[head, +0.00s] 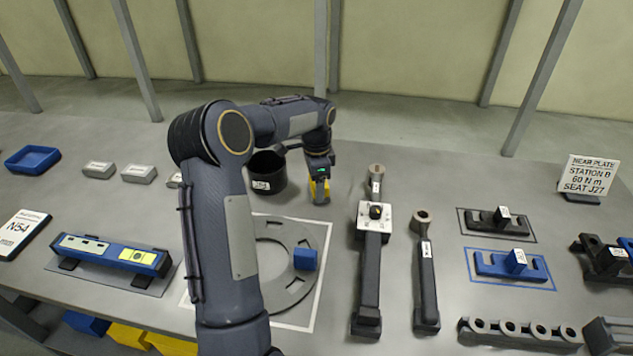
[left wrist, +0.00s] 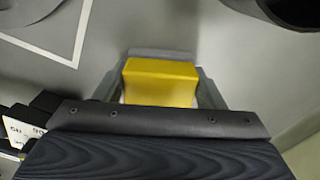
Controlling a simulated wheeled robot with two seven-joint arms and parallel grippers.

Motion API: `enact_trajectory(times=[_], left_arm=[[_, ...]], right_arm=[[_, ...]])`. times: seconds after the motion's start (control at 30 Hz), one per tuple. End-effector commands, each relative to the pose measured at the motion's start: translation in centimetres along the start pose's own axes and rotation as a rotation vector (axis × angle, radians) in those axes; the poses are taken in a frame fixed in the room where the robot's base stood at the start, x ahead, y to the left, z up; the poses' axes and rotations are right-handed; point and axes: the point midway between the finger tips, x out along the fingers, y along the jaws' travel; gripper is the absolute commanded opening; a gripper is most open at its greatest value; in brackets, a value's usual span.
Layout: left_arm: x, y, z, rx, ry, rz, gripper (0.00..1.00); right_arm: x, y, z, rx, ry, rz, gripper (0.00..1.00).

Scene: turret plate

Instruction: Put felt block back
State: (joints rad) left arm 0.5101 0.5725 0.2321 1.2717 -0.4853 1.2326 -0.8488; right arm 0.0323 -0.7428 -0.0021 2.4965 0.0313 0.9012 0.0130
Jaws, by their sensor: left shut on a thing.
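My left gripper (head: 320,190) is shut on a yellow block (left wrist: 160,82), which I take to be the felt block. In the left wrist view the block sits between the two fingers, over the grey table. In the head view only yellow slivers show by the fingertips, behind the white-outlined square. Whether it touches the table I cannot tell. The grey ring-shaped turret plate (head: 286,297) lies inside that white outline, partly hidden by my left arm. A blue block (head: 305,259) stands on the plate's right side. My right gripper is not in view.
A black cup (head: 268,174) stands just left of the gripper. Right of the plate lie a long tool (head: 370,275) and a ring-ended wrench (head: 426,275). A blue level (head: 112,253) lies on the left. Grey blocks (head: 138,174) and a blue tray (head: 33,159) are at back left.

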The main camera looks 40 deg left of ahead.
Motion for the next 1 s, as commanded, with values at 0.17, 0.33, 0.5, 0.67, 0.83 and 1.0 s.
enact_trajectory(times=[0.17,0.33,0.5,0.67,0.83,1.0], left_arm=[[-0.1,0.0,0.0,0.0,0.001,-0.001,0.42],[0.2,0.0,0.0,0.001,0.001,-0.001,0.69],[0.2,0.0,0.0,0.001,0.001,-0.001,0.85],[0.2,0.0,0.0,0.001,0.001,-0.001,0.85],[-0.5,0.0,0.0,0.0,0.001,-0.002,0.85],[-3.2,-0.1,-0.1,0.0,0.003,-0.007,0.85]], right_arm=[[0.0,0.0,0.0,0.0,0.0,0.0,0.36],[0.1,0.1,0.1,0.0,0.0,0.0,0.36],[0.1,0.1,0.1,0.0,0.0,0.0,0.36],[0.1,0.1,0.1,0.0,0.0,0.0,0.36],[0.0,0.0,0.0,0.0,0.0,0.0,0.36],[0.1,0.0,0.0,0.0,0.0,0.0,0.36]])
